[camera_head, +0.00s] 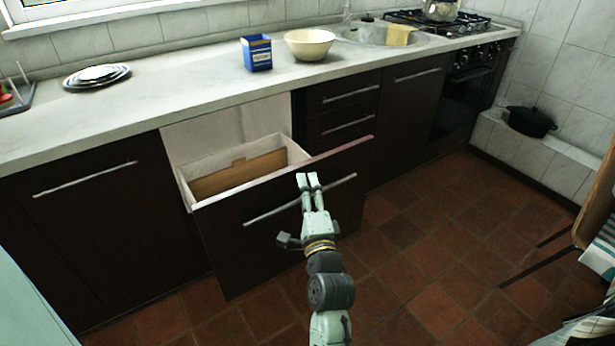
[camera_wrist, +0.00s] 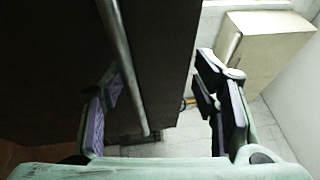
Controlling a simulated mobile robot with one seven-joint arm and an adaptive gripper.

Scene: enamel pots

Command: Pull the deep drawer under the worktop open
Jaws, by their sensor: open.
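The deep drawer (camera_head: 228,240) under the worktop (camera_head: 185,88) stands pulled out, with its pale inside showing and a brown panel in it. Its dark front carries a long metal handle (camera_head: 268,213). My gripper (camera_head: 307,179) is at the drawer front, over the handle's middle in the head view, fingers pointing up toward the front's top edge. In the wrist view the open fingers (camera_wrist: 160,92) stand wide apart. The handle (camera_wrist: 122,55) and the dark front (camera_wrist: 165,60) lie between them, the handle nearer the left finger. Whether a finger touches the handle is unclear.
Smaller drawers (camera_head: 345,110) are to the right and a closed cupboard (camera_head: 85,220) to the left. A blue tin (camera_head: 257,54) and a cream bowl (camera_head: 309,44) stand on the worktop. A chair (camera_head: 590,215) is at far right. The tiled floor (camera_head: 430,250) is clear between.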

